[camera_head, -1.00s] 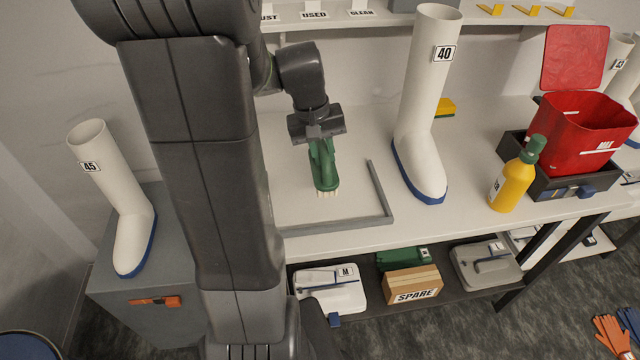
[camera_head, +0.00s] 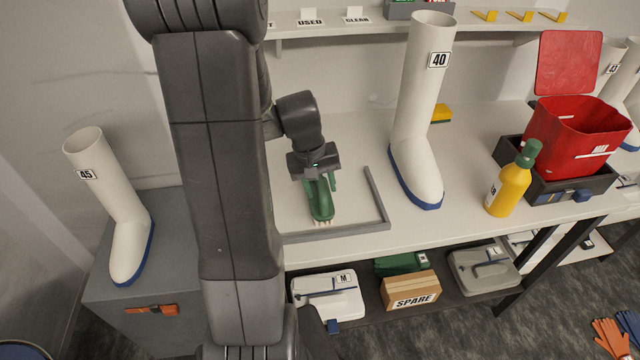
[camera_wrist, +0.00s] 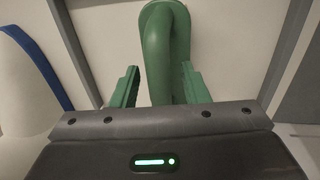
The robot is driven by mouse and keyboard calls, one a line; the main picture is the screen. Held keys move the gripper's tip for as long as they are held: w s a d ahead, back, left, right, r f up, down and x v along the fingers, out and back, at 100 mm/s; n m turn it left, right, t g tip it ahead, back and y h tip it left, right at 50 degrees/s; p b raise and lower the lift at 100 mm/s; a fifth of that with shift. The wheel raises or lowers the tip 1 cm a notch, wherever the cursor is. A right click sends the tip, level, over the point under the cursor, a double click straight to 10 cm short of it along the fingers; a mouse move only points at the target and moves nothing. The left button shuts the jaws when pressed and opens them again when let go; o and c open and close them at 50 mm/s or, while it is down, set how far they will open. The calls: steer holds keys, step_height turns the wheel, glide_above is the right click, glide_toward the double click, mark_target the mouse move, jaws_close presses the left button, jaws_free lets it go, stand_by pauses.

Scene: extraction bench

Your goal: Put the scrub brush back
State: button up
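The scrub brush (camera_head: 321,207) is green with pale bristles. It stands bristles down on the bench, inside the grey-edged area (camera_head: 376,200). In the wrist view its thick curved handle (camera_wrist: 166,45) rises between my fingers. My gripper (camera_head: 320,183) points down over the brush. Its two green fingers are spread, one on each side of the handle, with a visible gap at least on the left; the wrist view shows the gripper too (camera_wrist: 160,85). The lower handle is hidden by the gripper body.
A white boot marked 40 (camera_head: 412,140) stands right of the grey edging. Farther right are a yellow bottle (camera_head: 510,188) and a red bin (camera_head: 572,135) in a dark tray. A shelf (camera_head: 390,28) runs above the back. Boot 45 (camera_head: 108,200) stands on a grey cabinet at left.

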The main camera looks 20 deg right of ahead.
steer(key=shift+r, duration=0.15)
step_height(320, 180, up, 12)
steer(key=a, duration=0.2)
steer(key=shift+w+f, duration=0.2)
steer(key=shift+w, duration=0.1)
